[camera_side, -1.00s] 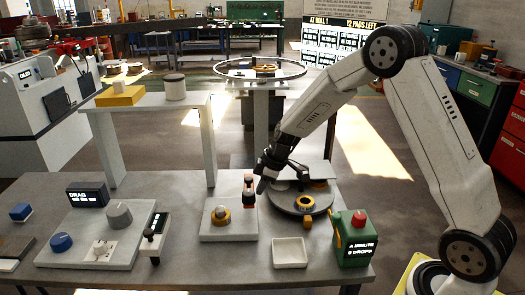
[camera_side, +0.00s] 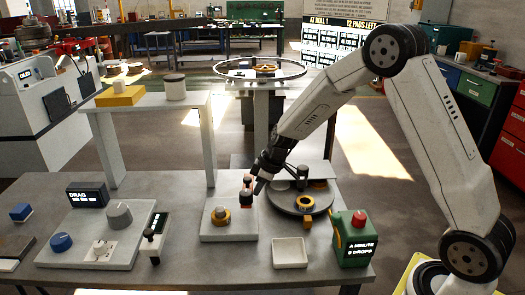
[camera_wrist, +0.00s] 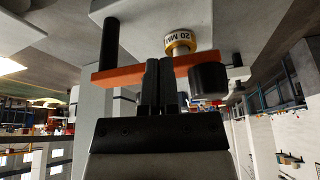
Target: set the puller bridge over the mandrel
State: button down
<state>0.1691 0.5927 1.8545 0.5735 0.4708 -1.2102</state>
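The puller bridge is an orange bar with black posts; in the side view (camera_side: 247,190) it is seen end-on, just right of the mandrel. In the wrist view the bar (camera_wrist: 125,76) runs across, with a black post at the left and a thick black cylinder at the right. My gripper (camera_wrist: 160,80) has its fingers close together on the middle of the bar; in the side view it is (camera_side: 260,183) beside the bridge. The mandrel (camera_side: 220,212) stands upright on a pale plate with a brass ring around it. A white part marked "20 M" and its brass ring (camera_wrist: 180,44) show beyond the bar.
The pale base plate (camera_side: 229,234) holds the mandrel. A dark round turntable (camera_side: 287,204) with a yellow ring lies to the right. A white tray (camera_side: 290,252) and green can (camera_side: 352,240) stand in front. A grey raised shelf (camera_side: 150,101) stands at the left behind.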

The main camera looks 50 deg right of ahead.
aim_at(248, 190)
jog(key=shift+w+a+m+h, duration=0.35)
jog(key=shift+w+a+m, duration=0.3)
jog(key=shift+a+m, duration=0.25)
jog(key=shift+w+a+m+h, duration=0.35)
jog(key=shift+w+a+m, duration=0.3)
jog(key=shift+m, duration=0.35)
jog(key=shift+w+a, duration=0.5)
jog(key=shift+w, duration=0.35)
jog(key=shift+s, duration=0.1)
jog(key=shift+s, duration=1.15)
jog(key=shift+s+r, duration=0.25)
jog(key=shift+s, duration=0.55)
jog(key=v, duration=0.9)
jog(key=shift+s+a+r, duration=0.15)
jog(key=shift+s+a, duration=0.15)
jog(key=shift+a, duration=0.1)
